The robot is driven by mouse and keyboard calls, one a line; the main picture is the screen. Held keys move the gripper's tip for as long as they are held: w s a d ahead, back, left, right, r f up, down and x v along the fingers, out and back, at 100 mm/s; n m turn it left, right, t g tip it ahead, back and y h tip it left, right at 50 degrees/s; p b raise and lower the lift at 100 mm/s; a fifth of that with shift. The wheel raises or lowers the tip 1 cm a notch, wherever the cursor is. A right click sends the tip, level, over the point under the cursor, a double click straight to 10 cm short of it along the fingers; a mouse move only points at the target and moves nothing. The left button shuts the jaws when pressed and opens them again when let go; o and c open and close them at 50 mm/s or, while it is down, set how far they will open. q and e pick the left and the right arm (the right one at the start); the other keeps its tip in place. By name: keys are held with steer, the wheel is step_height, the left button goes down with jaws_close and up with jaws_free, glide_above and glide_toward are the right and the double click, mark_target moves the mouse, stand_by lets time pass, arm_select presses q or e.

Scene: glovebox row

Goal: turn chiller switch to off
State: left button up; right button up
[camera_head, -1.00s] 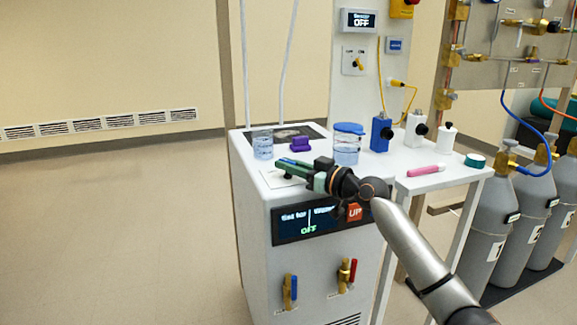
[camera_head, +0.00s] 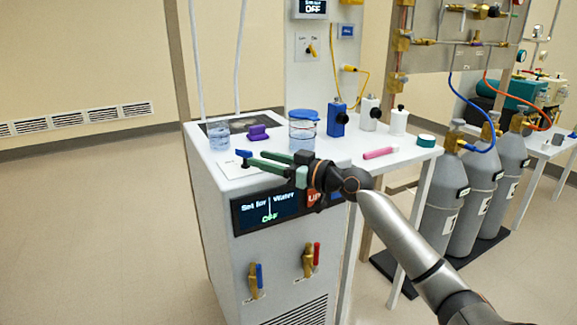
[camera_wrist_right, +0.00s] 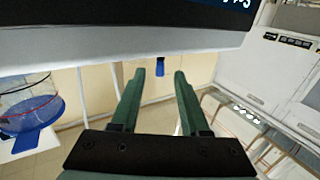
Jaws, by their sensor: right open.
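In the right wrist view a blue piece (camera_wrist_right: 160,66), seemingly the switch, shows between and beyond the fingertips. Contact cannot be told. My left gripper is not in view.
On the top stand a glass beaker (camera_head: 218,136), a purple block (camera_head: 258,133), a blue-lidded jar (camera_head: 302,134) and a blue bottle (camera_head: 338,121). A pink pen (camera_head: 380,153) lies right. Two valves (camera_head: 310,260) sit on the front. Gas cylinders (camera_head: 480,200) stand at right.

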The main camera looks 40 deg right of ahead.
steer(key=v, duration=0.6)
steer(key=shift+s, duration=0.35)
steer(key=shift+d, duration=0.15)
stand_by(0.5)
